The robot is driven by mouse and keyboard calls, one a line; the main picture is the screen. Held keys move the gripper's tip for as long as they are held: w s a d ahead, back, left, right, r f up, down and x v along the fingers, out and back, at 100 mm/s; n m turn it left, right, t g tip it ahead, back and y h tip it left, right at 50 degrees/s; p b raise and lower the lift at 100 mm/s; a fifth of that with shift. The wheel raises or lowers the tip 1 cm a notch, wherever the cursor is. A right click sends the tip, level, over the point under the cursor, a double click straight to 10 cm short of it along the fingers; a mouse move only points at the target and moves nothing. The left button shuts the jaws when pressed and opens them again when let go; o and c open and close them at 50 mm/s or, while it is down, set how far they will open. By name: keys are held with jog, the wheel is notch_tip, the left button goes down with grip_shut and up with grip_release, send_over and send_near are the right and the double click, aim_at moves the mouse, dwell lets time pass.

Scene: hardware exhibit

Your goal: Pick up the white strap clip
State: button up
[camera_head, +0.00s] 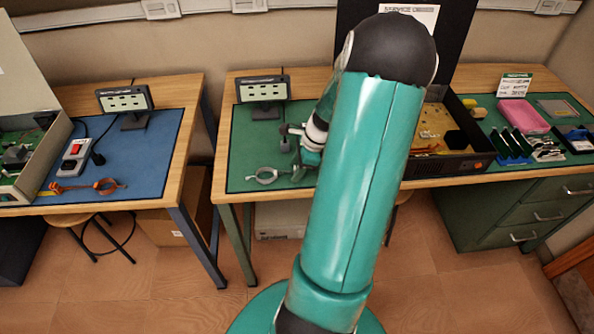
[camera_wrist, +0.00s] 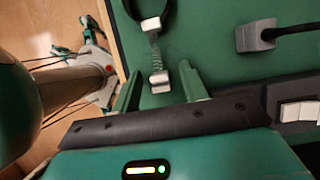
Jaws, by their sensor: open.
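In the wrist view, a small white clip (camera_wrist: 160,83) lies on the green mat (camera_wrist: 215,45), at the end of a short coiled cord (camera_wrist: 155,52). The cord runs to a dark strap loop (camera_wrist: 167,14) that has a white block (camera_wrist: 150,24) on it. My gripper (camera_wrist: 160,84) is open, with one finger on each side of the white clip. I cannot tell how high the fingers are above it.
A dark block with a cable (camera_wrist: 256,36) lies right of the gripper, and white blocks (camera_wrist: 298,111) lie lower right. A small display (camera_head: 262,89) stands at the mat's back. An open case (camera_head: 450,163) is right of my arm. A blue-matted table (camera_head: 150,150) stands left, across a gap.

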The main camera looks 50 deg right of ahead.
jog(key=c, duration=0.8)
jog(key=shift+c, duration=0.2)
